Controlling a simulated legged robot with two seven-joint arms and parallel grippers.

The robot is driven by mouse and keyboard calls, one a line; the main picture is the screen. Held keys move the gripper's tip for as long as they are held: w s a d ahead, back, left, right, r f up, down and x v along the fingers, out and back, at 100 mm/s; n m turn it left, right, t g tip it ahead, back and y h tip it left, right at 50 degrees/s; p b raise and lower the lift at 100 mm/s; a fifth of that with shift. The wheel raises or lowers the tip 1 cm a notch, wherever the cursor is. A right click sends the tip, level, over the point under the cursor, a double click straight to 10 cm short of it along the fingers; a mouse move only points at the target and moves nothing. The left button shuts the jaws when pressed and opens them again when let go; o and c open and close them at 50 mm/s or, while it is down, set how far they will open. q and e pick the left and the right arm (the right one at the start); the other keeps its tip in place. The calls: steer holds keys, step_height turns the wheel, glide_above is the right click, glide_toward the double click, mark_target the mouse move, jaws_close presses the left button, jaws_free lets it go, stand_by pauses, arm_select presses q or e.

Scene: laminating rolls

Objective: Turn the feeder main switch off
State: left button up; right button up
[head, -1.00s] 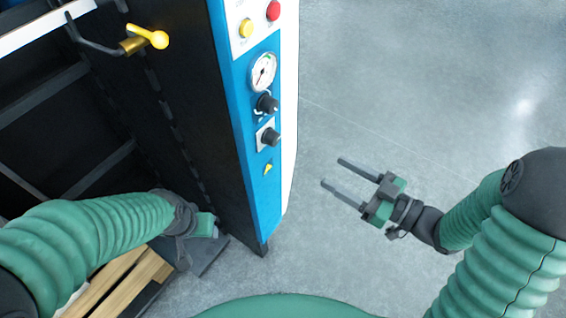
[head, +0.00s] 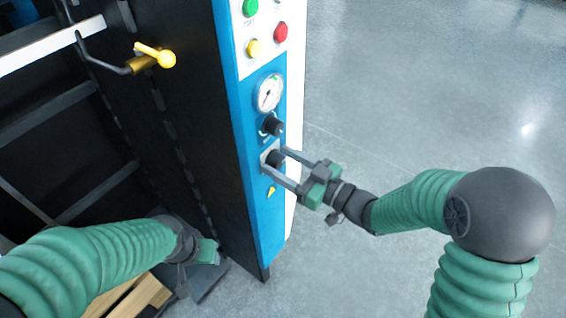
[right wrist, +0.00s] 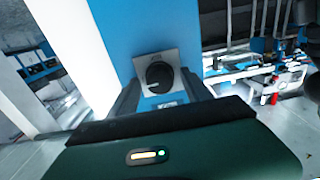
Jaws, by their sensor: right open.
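The lower black rotary knob (head: 276,158) sits on a light square plate on the blue control panel (head: 250,125), just above a yellow warning triangle. I take it to be the main switch. In the right wrist view the knob (right wrist: 159,75) shows on its plate, in line between my finger tips. My right gripper (head: 277,162) is open, with one finger on each side of the knob in the head view; I cannot tell whether they touch it. My left gripper (head: 208,252) is low beside the machine's dark side; its fingers are hidden.
Above the knob are another black knob (head: 272,125), a pressure gauge (head: 268,93), and yellow (head: 253,48), red (head: 281,32) and green (head: 250,7) buttons. A yellow-handled lever (head: 155,56) is at upper left. A wooden pallet (head: 140,298) lies lower left. Floor to the right is clear.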

steer(key=shift+c, duration=0.5)
jaws_close()
steer(key=n+b, duration=0.3)
steer(key=n, duration=0.1)
steer(key=shift+f+n, duration=0.15)
steer(key=shift+n, duration=0.15)
steer(key=n+b, duration=0.4)
steer(key=shift+s+f+n, duration=0.1)
steer(key=shift+n, duration=0.2)
steer(key=n+b, duration=0.5)
steer(key=shift+s+a+f, duration=0.1)
steer(key=shift+f, duration=0.05)
steer(key=shift+n+b, duration=1.85)
steer(key=shift+n, duration=0.05)
